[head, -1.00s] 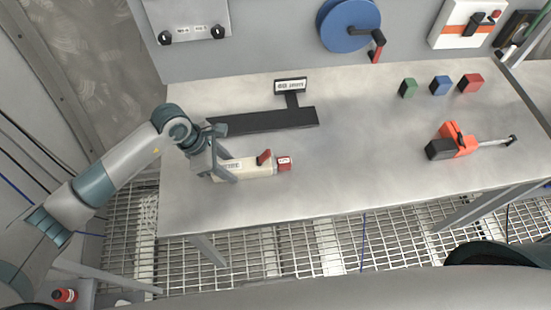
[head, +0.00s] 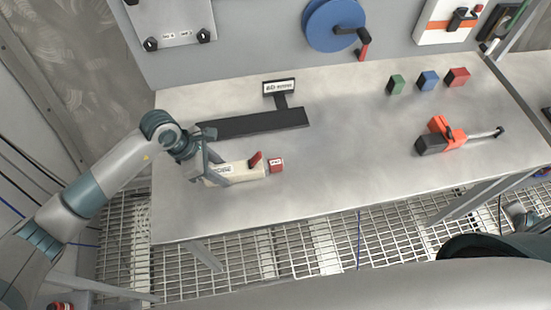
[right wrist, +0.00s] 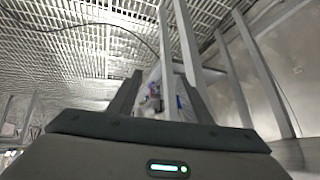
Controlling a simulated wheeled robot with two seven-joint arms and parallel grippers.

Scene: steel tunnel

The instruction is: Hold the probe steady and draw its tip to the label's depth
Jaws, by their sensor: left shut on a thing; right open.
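The probe (head: 245,171) is a cream-coloured body with a small label on its side, a red lever (head: 256,158) on top and a red block (head: 276,165) at its right end. My left gripper (head: 214,172) is shut around the left part of the probe, which lies sideways just over or on the bench; I cannot tell which. A small sign (head: 279,87) with dark print, too small to read surely, stands behind a long black bar (head: 255,123). My right gripper (right wrist: 155,88) is open and empty in the right wrist view, away from the probe.
The steel bench (head: 340,165) is clear right of the probe. An orange and black tool (head: 442,138) lies at right. Green (head: 396,85), blue (head: 428,81) and red (head: 457,77) blocks stand behind it. A blue reel (head: 334,25) hangs on the wall. Grating lies below the bench.

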